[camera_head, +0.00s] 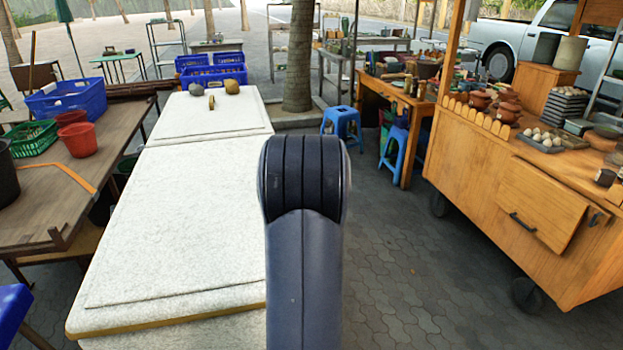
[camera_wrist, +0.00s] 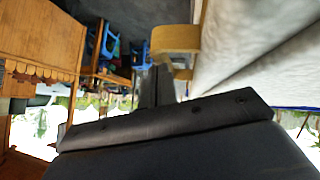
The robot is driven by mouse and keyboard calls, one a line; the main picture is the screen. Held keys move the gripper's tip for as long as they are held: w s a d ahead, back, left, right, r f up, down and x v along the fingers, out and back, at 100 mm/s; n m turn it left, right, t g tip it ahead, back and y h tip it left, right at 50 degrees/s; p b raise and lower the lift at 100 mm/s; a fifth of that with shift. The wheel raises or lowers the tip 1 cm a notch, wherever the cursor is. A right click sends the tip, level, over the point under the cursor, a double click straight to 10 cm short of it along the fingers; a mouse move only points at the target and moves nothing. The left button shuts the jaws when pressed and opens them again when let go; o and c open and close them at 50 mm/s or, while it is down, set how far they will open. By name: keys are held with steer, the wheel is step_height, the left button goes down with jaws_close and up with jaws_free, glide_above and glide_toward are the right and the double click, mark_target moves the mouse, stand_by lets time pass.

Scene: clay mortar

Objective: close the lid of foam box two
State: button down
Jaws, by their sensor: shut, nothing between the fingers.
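Two white foam boxes stand in a row in the head view. The near foam box (camera_head: 180,215) has a broad white lid that lies flat, with a tan strip along its front edge. The far foam box (camera_head: 215,120) also has a flat white top. No label shows which is box two. My gripper (camera_wrist: 163,75) is shut and empty in the wrist view, which is upside down. Its tips are close to a tan edge piece (camera_wrist: 176,38) beside a white foam surface (camera_wrist: 245,45); I cannot tell whether they touch. My arm hides the gripper in the head view.
Small round objects (camera_head: 232,87) sit on the far box. A wooden cart (camera_head: 520,195) stands at right. Paved floor (camera_head: 400,265) between is clear; blue stools (camera_head: 343,125) stand beyond.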

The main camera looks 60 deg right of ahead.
steer(key=shift+s+a+f, duration=0.1)
steer(key=shift+s+f, duration=0.05)
steer(key=shift+f, duration=0.35)
steer(key=shift+s+a+f, duration=0.1)
steer(key=shift+f, duration=0.4)
steer(key=s+a+r, duration=0.1)
steer(key=a+r, duration=0.2)
steer(key=r, duration=0.3)
steer(key=s+a+r, duration=0.2)
steer(key=a+r, duration=0.1)
steer(key=r, duration=0.3)
steer(key=shift+s+r+p, duration=0.3)
steer(key=shift+r, duration=0.05)
steer(key=shift+d, duration=0.1)
steer(key=a+f+x, duration=0.1)
steer(key=x, duration=1.1)
steer(key=shift+s+a+f, duration=0.25)
